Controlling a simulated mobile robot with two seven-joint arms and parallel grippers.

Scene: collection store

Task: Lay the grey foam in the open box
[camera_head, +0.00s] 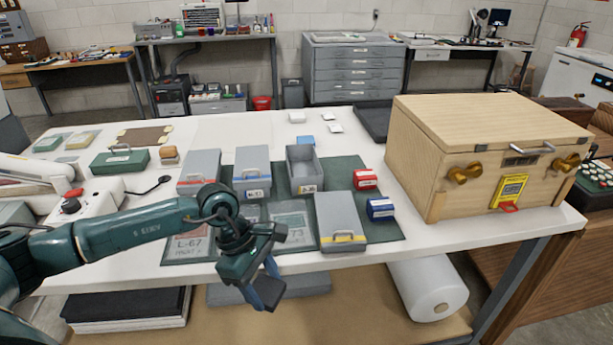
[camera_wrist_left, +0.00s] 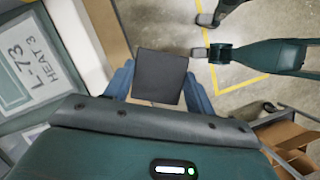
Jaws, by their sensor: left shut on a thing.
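My left gripper (camera_head: 264,290) is in front of the table's near edge, shut on a dark grey square piece, the grey foam (camera_wrist_left: 160,77). In the left wrist view the foam sits between the two blue fingers. In the head view it is hard to tell apart from the gripper. The open box (camera_head: 304,172) is a grey, topless box on the dark green mat (camera_head: 388,229), behind and to the right of the gripper. Its floor looks empty, though its near wall hides part of it. My right gripper is not in view.
Grey lidded boxes with red (camera_head: 199,170), blue (camera_head: 252,168) and yellow (camera_head: 341,217) stripes stand around the open box. Small red (camera_head: 365,179) and blue (camera_head: 380,208) blocks lie to its right. A large wooden chest (camera_head: 480,140) fills the table's right end.

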